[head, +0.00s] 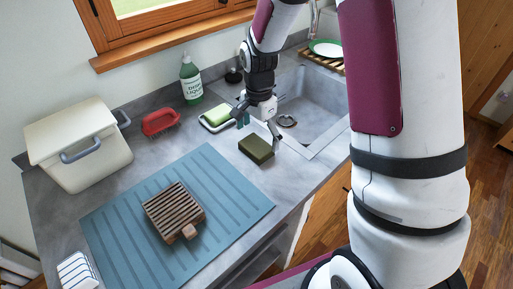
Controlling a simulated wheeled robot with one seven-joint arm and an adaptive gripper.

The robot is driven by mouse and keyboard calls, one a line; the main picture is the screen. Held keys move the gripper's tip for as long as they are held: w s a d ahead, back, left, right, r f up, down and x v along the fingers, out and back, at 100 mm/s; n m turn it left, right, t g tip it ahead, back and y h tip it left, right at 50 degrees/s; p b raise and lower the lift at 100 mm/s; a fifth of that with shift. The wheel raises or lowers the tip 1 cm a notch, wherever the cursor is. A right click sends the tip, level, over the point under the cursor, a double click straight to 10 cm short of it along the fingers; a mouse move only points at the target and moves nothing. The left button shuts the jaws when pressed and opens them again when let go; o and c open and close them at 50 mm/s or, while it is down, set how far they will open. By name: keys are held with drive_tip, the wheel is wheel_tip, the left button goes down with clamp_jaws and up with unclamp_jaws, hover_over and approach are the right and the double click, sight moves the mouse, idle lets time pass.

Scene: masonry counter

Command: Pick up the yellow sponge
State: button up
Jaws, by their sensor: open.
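An olive, dark yellow block (256,149), which looks like the sponge, lies flat on the grey counter between the blue mat and the sink. No brighter yellow sponge shows. My gripper (259,129) is open and empty, pointing down just above and behind the block. One fingertip shows to the left and one to the right, with the right one close to the block's far right edge. I cannot tell whether it touches.
The sink (318,95) lies right of the block. A slatted wooden piece (174,212) lies on the blue mat (125,250). The counter's front edge is near.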

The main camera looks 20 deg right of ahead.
sight(258, 143)
drive_tip(key=shift+w+f, duration=0.1)
drive_tip(key=shift+f, duration=1.6)
drive_tip(key=c, duration=0.8)
drive_tip(key=shift+r, duration=0.15)
drive_tip(key=shift+r, duration=0.55)
wheel_tip(258, 143, up, 2)
drive_tip(key=shift+w+r, duration=0.1)
drive_tip(key=s, duration=0.5)
drive_tip(key=s+r, duration=0.1)
drive_tip(key=s, duration=1)
drive_tip(key=shift+s+a+r, duration=0.1)
drive_tip(key=shift+a+r, duration=0.05)
drive_tip(key=shift+r, duration=0.05)
